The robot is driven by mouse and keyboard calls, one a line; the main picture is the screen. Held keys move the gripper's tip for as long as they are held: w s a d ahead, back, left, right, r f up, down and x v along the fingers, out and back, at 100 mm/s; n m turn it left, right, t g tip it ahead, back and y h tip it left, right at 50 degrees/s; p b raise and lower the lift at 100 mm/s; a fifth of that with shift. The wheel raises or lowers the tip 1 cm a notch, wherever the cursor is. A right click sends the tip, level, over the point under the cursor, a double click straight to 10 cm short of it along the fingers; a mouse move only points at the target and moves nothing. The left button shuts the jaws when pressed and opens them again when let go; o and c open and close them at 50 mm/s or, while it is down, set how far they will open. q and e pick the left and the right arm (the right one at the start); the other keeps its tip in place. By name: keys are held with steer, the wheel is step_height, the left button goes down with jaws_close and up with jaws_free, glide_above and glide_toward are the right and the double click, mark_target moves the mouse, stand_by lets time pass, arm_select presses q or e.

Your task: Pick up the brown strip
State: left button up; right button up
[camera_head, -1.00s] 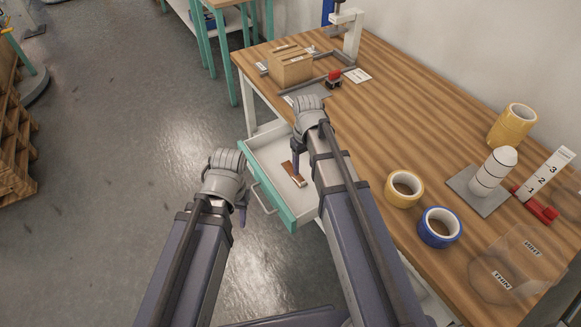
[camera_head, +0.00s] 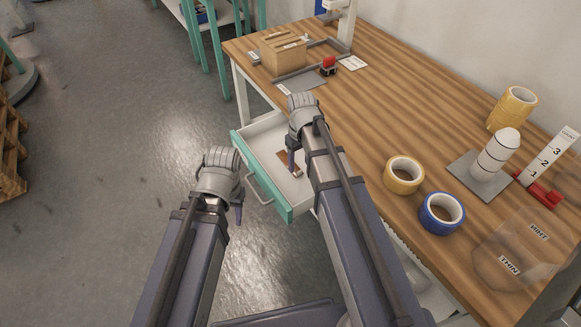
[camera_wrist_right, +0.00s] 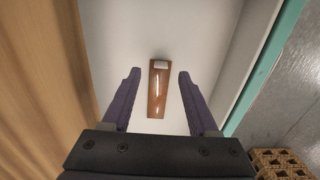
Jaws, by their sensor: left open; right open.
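The brown strip (camera_wrist_right: 158,95) lies on the white floor of the open drawer (camera_head: 265,151), with a pale end piece at its far end in the right wrist view. In the head view the strip (camera_head: 284,160) is partly hidden by my right gripper (camera_head: 292,165). My right gripper is open over the drawer, and its two fingers (camera_wrist_right: 157,98) stand on either side of the strip with gaps to both. I cannot tell how far above the strip the fingertips are. My left gripper (camera_head: 238,212) is open and empty, out in front of the drawer over the floor.
The drawer's teal front (camera_head: 262,180) with its handle faces left. On the wooden table (camera_head: 390,110) stand yellow tape (camera_head: 404,175), blue tape (camera_head: 441,213), a white cylinder on a base (camera_head: 494,155) and a wooden box (camera_head: 283,52). Open floor lies left.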

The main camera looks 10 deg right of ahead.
mark_target(299, 169)
step_height(299, 169, down, 4)
steer(key=b, duration=0.3)
steer(key=shift+s+r, duration=0.1)
steer(key=shift+r, duration=0.1)
steer(key=shift+c, duration=0.3)
jaws_close()
